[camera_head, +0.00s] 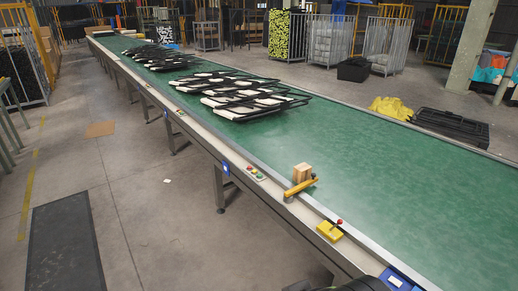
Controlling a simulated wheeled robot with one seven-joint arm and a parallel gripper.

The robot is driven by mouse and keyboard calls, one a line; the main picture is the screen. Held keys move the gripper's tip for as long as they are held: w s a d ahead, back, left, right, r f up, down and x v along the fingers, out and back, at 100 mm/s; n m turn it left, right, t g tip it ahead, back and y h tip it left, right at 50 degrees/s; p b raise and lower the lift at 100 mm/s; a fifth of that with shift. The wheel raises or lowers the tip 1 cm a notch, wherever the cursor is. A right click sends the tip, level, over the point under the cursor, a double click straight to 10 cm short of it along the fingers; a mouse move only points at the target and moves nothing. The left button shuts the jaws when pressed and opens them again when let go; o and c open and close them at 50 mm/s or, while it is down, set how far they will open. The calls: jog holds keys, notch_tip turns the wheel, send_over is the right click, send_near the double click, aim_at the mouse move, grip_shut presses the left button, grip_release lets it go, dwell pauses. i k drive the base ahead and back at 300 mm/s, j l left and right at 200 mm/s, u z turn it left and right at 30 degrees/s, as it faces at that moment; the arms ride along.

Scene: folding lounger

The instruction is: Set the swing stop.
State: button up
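A short yellow bar (300,187), which looks like the swing stop, sits at the near edge of the green conveyor belt (400,180). It points from the metal rail toward the belt, slightly up to the right. A wooden block (301,172) stands right behind it; I cannot tell whether they touch. A small dark knob shows by the bar's right end. Nearer, a yellow box (329,231) with a red-knobbed lever (339,222) is mounted on the rail. My gripper is not visible; only dark rounded parts, perhaps mine, show at the bottom edge.
Folded black-framed loungers with pale pads (240,92) lie on the belt farther up, with more behind (155,56). A button panel (256,173) and blue plates (396,281) are on the rail. A dark mat (66,245) lies on the floor at left. The belt's near stretch is clear.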

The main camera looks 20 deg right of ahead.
aim_at(292, 192)
jog(key=i+u, duration=0.25)
jog(key=i, duration=0.35)
jog(key=i+l+u, duration=0.3)
jog(key=i, duration=0.3)
jog(key=i+l+z, duration=0.2)
jog(key=i+l, duration=0.2)
jog(key=l, duration=0.2)
jog(key=i+l+z, duration=0.15)
jog(key=i+l, duration=0.25)
jog(key=l, duration=0.15)
